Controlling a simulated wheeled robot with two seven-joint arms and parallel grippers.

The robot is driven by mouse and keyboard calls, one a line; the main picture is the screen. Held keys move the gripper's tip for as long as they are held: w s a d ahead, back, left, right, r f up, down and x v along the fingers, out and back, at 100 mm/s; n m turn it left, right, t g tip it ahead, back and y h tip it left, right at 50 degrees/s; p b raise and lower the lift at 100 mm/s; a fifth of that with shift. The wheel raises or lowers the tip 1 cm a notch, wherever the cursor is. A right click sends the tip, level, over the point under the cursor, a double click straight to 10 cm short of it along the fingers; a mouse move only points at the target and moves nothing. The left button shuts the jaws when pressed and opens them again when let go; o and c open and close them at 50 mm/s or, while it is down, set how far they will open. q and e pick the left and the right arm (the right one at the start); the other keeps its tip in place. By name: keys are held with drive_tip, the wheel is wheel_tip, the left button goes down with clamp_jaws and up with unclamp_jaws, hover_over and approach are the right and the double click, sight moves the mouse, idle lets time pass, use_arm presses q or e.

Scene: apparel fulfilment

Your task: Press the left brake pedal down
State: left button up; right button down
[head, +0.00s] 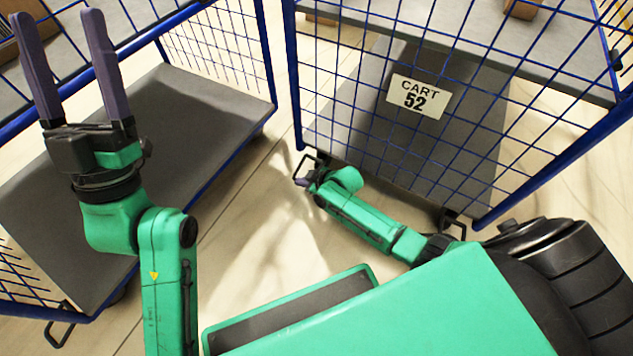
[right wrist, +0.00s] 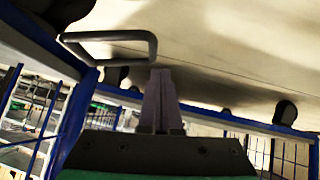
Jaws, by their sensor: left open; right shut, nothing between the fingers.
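The left brake pedal (head: 312,156) is a dark wire loop at the lower left corner of the cart marked CART 52 (head: 418,95). My right gripper (head: 301,182) is low beside this pedal, shut and empty. In the right wrist view, the pedal (right wrist: 108,36) juts from the blue frame at the upper left, and my shut fingers (right wrist: 160,74) are close to its free end; I cannot tell whether they touch. A second wire pedal (head: 455,217) is at the cart's lower right corner. My left gripper (head: 57,17) is open and empty, raised at the upper left.
Another blue mesh cart with a grey shelf (head: 190,105) stands at the left, beneath my left arm. Pale floor (head: 245,215) is clear between the two carts. Dark wheels (right wrist: 285,112) show under the frame in the right wrist view.

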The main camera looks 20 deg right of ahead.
use_arm(q)
drive_tip(key=w+d+f+n+g+y+p, duration=0.1)
drive_tip(key=d+f+n+g+y, duration=0.2)
drive_tip(key=f, duration=1)
drive_tip(key=w+f+g+y+p, duration=0.2)
drive_tip(key=f+g, duration=0.3)
drive_tip(key=f, duration=0.9)
drive_tip(key=s+d+f+g+y+p, duration=0.1)
drive_tip(key=s+f+g+p, duration=0.4)
drive_tip(key=s+f, duration=0.6)
drive_tip(key=shift+s+d+f+n+g+p, duration=0.3)
drive_tip(key=shift+f+g, duration=0.4)
drive_tip(key=shift+g, duration=0.5)
use_arm(e)
drive_tip(key=a+v, duration=0.2)
drive_tip(key=v, duration=0.9)
drive_tip(key=shift+s+r, duration=0.3)
drive_tip(key=shift+r, duration=0.15)
use_arm(q)
drive_tip(key=shift+w, duration=0.1)
use_arm(e)
drive_tip(key=shift+d, duration=0.1)
